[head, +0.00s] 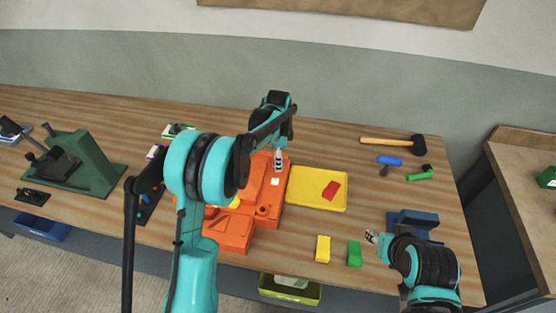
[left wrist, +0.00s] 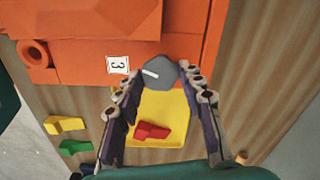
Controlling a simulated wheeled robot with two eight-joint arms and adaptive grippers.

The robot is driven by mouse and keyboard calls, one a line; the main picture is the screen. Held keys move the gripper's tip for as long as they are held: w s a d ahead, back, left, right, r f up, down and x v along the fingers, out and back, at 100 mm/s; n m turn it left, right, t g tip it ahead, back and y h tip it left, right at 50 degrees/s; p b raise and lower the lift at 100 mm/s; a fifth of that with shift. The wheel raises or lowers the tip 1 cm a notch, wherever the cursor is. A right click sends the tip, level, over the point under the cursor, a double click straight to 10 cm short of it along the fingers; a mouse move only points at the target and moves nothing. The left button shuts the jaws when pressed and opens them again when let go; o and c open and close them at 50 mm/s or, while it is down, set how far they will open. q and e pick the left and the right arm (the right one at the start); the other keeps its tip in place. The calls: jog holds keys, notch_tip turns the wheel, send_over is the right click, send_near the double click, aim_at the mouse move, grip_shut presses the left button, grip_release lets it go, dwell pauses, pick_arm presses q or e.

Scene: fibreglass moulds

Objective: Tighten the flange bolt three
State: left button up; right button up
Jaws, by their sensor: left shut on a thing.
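The orange mould (head: 232,229) lies on the bench and also shows in the left wrist view (left wrist: 75,20). A white label marked 3 (left wrist: 118,64) is on it, beside flange bolt three (left wrist: 158,73), a grey hex head with a pale line. My left gripper (head: 279,163) points down at the mould's right part. In the left wrist view its fingers (left wrist: 164,80) are on both sides of the bolt head, shut on it. My right gripper (head: 371,237) is at the front right, away from the mould; its finger opening is too small to judge.
A yellow tray (head: 300,200) with a red piece (head: 331,190) stands right of the mould. Yellow (head: 323,249) and green (head: 354,254) blocks lie in front. A mallet (head: 395,142) lies at the back right. A green stand (head: 85,160) is at left.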

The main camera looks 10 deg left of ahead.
pick_arm(q)
jog(key=m, duration=1.2)
jog(key=shift+m, duration=0.3)
dwell(0.4)
jog(key=o, duration=1.2)
jog(key=shift+c, duration=0.2)
jog(key=shift+r, duration=4)
